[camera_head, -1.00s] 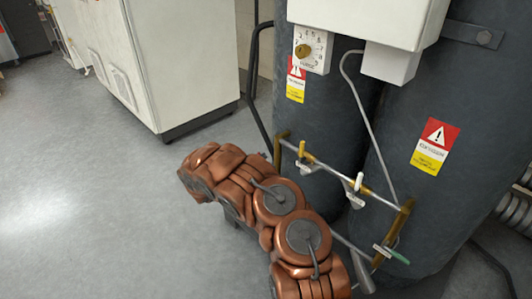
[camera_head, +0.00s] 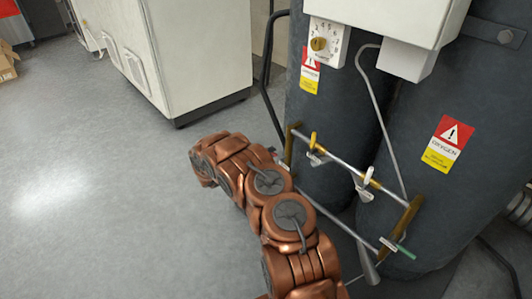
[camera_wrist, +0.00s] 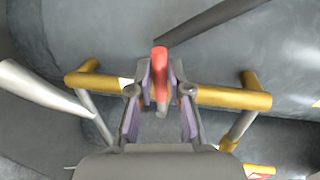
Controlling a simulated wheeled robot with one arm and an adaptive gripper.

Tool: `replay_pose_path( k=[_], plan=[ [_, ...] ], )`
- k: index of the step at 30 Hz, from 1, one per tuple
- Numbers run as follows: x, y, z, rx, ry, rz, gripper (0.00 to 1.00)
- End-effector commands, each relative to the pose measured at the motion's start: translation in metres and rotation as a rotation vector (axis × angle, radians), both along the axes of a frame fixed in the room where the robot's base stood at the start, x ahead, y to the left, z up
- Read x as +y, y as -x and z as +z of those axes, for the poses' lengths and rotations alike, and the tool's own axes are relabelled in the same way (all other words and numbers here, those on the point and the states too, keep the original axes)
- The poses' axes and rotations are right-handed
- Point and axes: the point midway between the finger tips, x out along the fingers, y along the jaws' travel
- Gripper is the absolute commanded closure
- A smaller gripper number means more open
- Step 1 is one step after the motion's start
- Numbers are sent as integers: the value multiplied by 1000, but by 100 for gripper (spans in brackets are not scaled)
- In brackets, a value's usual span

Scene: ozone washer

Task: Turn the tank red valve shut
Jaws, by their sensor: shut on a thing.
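The red valve handle (camera_wrist: 160,60) stands upright in the middle of the wrist view, in front of a horizontal brass pipe (camera_wrist: 232,97). My gripper (camera_wrist: 161,82) is closed around the handle, with one finger pad on each side of it. The red tip sticks out beyond the fingers. In the head view my copper-coloured arm reaches to the pipe frame (camera_head: 345,164) by the dark tanks. The red handle and my fingers cannot be made out there.
Dark oxygen tanks (camera_head: 440,95) stand behind the pipes. A grey-white control box (camera_head: 395,18) hangs above.

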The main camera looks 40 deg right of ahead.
Motion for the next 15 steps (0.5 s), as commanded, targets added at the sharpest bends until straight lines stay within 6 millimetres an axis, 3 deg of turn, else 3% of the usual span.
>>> replay_pose_path(
  k=[11, 12, 15],
  plan=[
    [0, -1, -1, 5, -2, 4, 100],
    [0, -1, -1, 4, -2, 4, 80],
    [-1, 0, -1, 5, -2, 3, 70]
  ],
)
